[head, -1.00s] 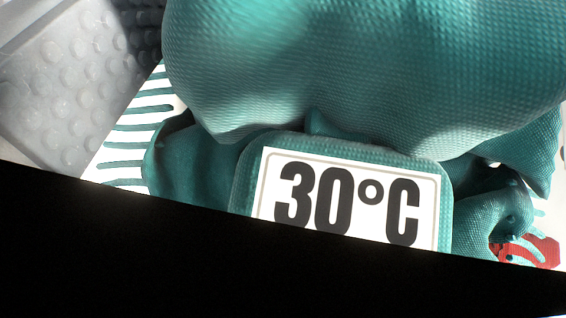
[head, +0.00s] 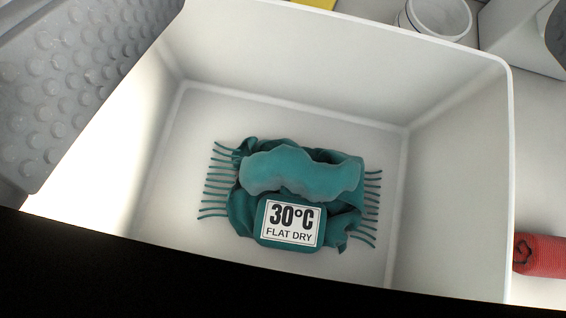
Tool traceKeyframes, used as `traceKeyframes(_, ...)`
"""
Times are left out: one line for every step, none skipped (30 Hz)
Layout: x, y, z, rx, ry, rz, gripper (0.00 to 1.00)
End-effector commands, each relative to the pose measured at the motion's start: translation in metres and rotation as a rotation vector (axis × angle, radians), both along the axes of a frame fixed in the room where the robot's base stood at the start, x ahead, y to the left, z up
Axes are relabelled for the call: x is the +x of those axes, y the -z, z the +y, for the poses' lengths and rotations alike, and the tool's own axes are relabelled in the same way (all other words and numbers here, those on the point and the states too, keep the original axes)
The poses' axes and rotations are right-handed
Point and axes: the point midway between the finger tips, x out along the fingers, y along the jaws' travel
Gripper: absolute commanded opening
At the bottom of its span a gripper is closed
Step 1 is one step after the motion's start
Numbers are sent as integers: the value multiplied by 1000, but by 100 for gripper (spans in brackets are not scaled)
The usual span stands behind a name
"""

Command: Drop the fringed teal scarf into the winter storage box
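The fringed teal scarf (head: 300,172) is bunched up inside a white open-topped box (head: 292,55), low down near the middle of its floor. Its fringes spread to the left and right, and its tag reading "30°C FLAT DRY" faces up. No label shows on the box in this view, so I cannot tell from it whether this is the winter storage box. My gripper (head: 325,75) is open and empty above the box. Its grey studded finger pad fills the upper left, and a dark edge of the other finger shows at the far upper right. Nothing is between the fingers.
A red rolled item (head: 540,255) lies outside the box at the right. A white round tub (head: 438,18) stands behind the box, with a pale container (head: 525,40) beside it. A yellow item (head: 316,3) shows at the top edge. A black shape hides the bottom of the view.

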Motion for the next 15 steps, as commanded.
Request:
traceKeyframes(-2,-1,0,0,0,0,100)
traceKeyframes(-3,-1,0,0,0,0,100)
traceKeyframes(-6,-2,0,0,0,0,100)
traceKeyframes(-8,-4,0,0,0,0,100)
traceKeyframes(-11,-5,0,0,0,-1,100)
traceKeyframes(-15,-8,0,0,0,-2,100)
traceKeyframes(-18,-10,0,0,0,-4,100)
traceKeyframes(-22,-12,0,0,0,-4,100)
traceKeyframes(-27,-13,0,1,1,-4,100)
traceKeyframes(-31,-15,0,1,0,-3,100)
traceKeyframes(-34,-15,0,1,0,-2,100)
traceKeyframes(-40,-17,0,1,0,0,100)
traceKeyframes(-44,-18,0,1,0,0,100)
traceKeyframes(-47,-20,0,1,0,0,100)
traceKeyframes(-52,-23,0,1,0,-2,100)
